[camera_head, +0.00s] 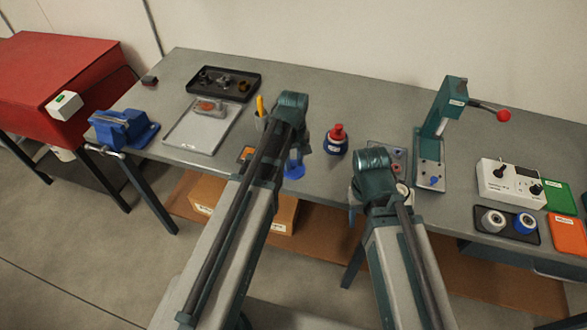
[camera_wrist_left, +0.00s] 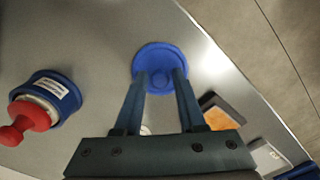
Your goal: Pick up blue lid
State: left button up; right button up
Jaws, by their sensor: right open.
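The blue lid (camera_wrist_left: 160,58) is a round disc with a knob in its middle, on the grey workbench (camera_head: 318,181). In the head view the lid (camera_head: 293,174) shows just below my left gripper (camera_head: 292,160). In the left wrist view my left gripper (camera_wrist_left: 161,76) has its two fingers apart, with the lid's knob between their tips. I cannot tell whether the tips touch it. My right gripper (camera_head: 378,196) is open near the front of the bench, partly hidden by its own wrist.
A blue pot with a red top (camera_head: 335,140) stands right of the lid; it also shows in the left wrist view (camera_wrist_left: 47,100). A green press (camera_head: 440,125) with a red-knobbed lever stands further right. A grey tray (camera_head: 185,135) and a blue vise (camera_head: 122,128) are left.

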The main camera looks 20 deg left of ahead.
pick_arm(q)
grip_shut()
jog(key=shift+r, duration=0.15)
pick_arm(e)
jog(key=shift+r, duration=0.15)
